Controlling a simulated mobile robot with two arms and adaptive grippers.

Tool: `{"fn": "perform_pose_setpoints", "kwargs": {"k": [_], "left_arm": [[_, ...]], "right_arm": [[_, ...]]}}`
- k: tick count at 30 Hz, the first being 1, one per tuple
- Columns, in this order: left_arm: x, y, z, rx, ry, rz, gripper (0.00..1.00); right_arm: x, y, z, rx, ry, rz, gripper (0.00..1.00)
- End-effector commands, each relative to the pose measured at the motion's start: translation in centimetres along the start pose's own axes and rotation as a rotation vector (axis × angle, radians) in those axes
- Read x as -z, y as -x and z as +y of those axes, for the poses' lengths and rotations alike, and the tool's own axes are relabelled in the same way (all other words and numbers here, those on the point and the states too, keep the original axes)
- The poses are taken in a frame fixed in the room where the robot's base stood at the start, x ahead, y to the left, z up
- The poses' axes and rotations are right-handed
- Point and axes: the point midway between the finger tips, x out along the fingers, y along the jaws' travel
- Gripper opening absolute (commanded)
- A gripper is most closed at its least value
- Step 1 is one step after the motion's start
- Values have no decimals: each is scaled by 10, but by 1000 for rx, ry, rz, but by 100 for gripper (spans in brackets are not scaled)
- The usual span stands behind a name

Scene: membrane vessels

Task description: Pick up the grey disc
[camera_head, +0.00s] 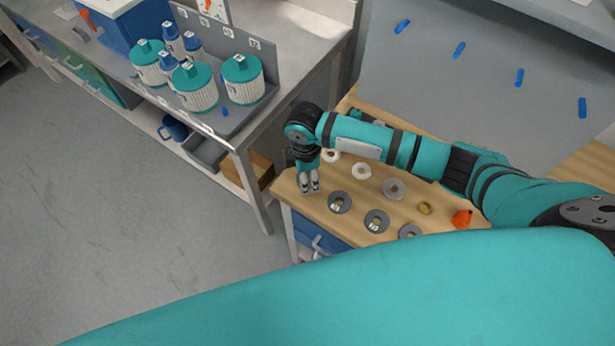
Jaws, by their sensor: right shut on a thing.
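Several grey discs lie flat on the wooden table top (290,186). One grey disc (340,209) is nearest my right gripper (309,188), a second grey disc (370,227) lies right of it, and a third (403,234) is partly cut off by my own body. Another grey ring-like disc (385,189) lies farther back. My right gripper points down at the left end of the table top, left of the nearest disc and apart from it. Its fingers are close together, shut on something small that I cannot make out. My left gripper is not in view.
Two white rings (330,156) (354,171), a small yellowish ring (424,208) and an orange object (461,219) share the table top. A grey bench (295,75) with teal-lidded vessels (195,97) stands at the left. Open floor lies at lower left.

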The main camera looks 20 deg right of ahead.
Motion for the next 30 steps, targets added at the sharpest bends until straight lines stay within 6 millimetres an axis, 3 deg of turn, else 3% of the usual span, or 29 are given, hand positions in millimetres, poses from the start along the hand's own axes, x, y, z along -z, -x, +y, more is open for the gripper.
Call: {"fn": "perform_pose_setpoints", "kwargs": {"k": [3, 14, 21, 30], "left_arm": [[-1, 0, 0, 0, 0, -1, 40], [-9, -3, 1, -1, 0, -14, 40], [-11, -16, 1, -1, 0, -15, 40], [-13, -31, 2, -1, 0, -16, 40]], "right_arm": [[0, 0, 0, -1, 0, 0, 22], [0, 6, 1, -3, 0, 2, 22], [0, 36, 2, -6, 1, 3, 22], [0, 39, -77, 2, 5, 2, 22]]}}
